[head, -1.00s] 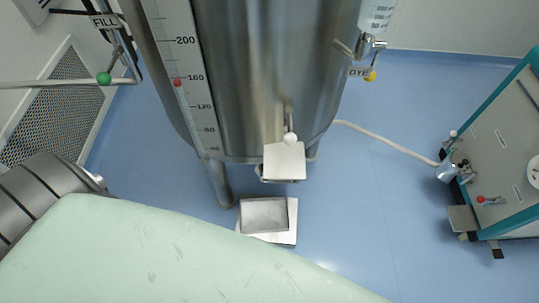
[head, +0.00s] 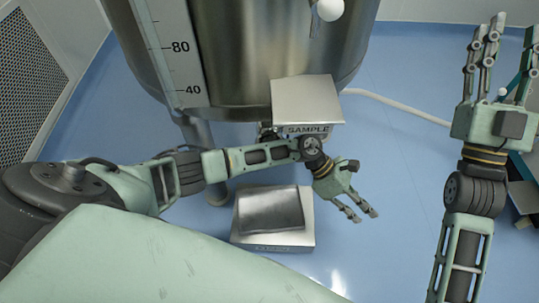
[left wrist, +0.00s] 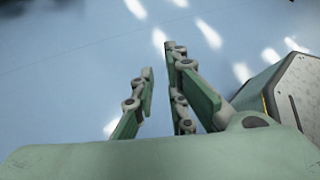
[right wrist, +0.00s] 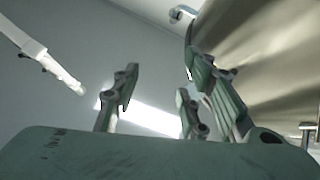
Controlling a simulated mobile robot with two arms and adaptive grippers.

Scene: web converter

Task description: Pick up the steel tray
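The steel tray (head: 271,209) is a shallow, dark grey rectangular tray. In the head view it lies on a pale metal stand (head: 303,238) low under the tank. My left gripper (head: 360,214) is open and empty, to the right of the tray and apart from it, with its forearm passing across behind the tray. Its spread fingers also show in the left wrist view (left wrist: 160,75) over blue floor. My right gripper (head: 485,35) is open and empty, raised at the far right, fingers up. It also shows in the right wrist view (right wrist: 160,75).
The big steel tank (head: 240,60) stands behind the tray. A metal plate labelled SAMPLE (head: 307,100) juts out above the tray and close over my left wrist. A pale hose (head: 400,108) runs right from the tank. Blue floor (head: 400,255) is clear to the tray's right.

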